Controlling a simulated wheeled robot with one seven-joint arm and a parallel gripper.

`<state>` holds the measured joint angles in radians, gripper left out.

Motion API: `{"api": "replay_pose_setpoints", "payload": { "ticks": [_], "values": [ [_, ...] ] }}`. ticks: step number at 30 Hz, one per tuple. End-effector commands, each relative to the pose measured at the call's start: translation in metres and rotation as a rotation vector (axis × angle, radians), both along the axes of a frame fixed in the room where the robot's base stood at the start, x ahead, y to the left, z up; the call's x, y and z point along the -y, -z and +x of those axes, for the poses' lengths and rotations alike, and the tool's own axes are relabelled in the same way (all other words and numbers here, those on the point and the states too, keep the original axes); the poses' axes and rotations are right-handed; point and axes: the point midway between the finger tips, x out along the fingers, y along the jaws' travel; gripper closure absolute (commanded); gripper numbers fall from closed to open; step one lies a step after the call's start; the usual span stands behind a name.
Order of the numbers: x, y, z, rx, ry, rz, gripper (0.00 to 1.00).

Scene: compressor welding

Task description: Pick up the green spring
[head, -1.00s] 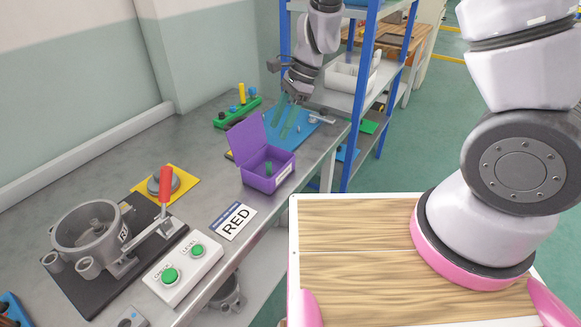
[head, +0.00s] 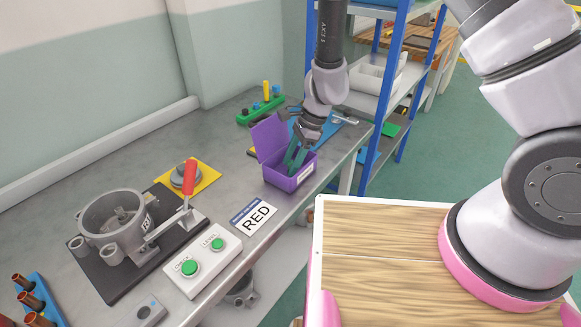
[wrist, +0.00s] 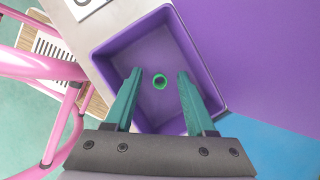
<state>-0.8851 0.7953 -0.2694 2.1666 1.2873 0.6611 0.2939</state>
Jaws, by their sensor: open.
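The green spring (wrist: 160,81) lies inside the purple box, on its floor, seen from above in the wrist view. The purple box (head: 290,181) stands open on the workbench with its lid raised; it also fills the middle of the wrist view (wrist: 103,78). My gripper (head: 292,164) reaches down into the box opening in the head view. In the wrist view its two green fingers (wrist: 158,85) are spread apart, one on each side of the spring, with gaps to it. In the head view the spring is hidden by the fingers and box wall.
The box walls stand close around my fingers. A "RED" sign (head: 254,216) lies in front of the box. A green button panel (head: 203,259), a clamp fixture (head: 122,228) and a yellow plate (head: 203,178) are to the left. A blue shelf (head: 373,90) stands behind right.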

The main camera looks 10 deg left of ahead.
Motion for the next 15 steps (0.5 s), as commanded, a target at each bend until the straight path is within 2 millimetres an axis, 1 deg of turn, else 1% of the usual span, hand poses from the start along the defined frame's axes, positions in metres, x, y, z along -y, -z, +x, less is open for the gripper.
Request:
{"api": "replay_pose_setpoints", "payload": {
  "ticks": [3, 8, 9, 11, 12, 13, 15],
  "values": [
    [-0.0020, 0.0045, -0.0008, 0.001, 0.000, 0.000, 0.45],
    [-0.0020, 0.0043, -0.0008, 0.000, 0.000, 0.001, 0.45],
    [-0.0019, 0.0042, -0.0007, 0.000, 0.000, 0.001, 0.52],
    [-0.0019, 0.0043, -0.0007, 0.000, 0.000, 0.001, 0.75],
    [-0.0019, 0.0043, -0.0007, 0.000, 0.000, 0.001, 0.91],
    [-0.0018, 0.0042, -0.0007, 0.000, 0.000, 0.001, 1.00],
    [-0.0018, 0.0042, -0.0007, 0.000, 0.000, 0.001, 1.00]
  ]
}}
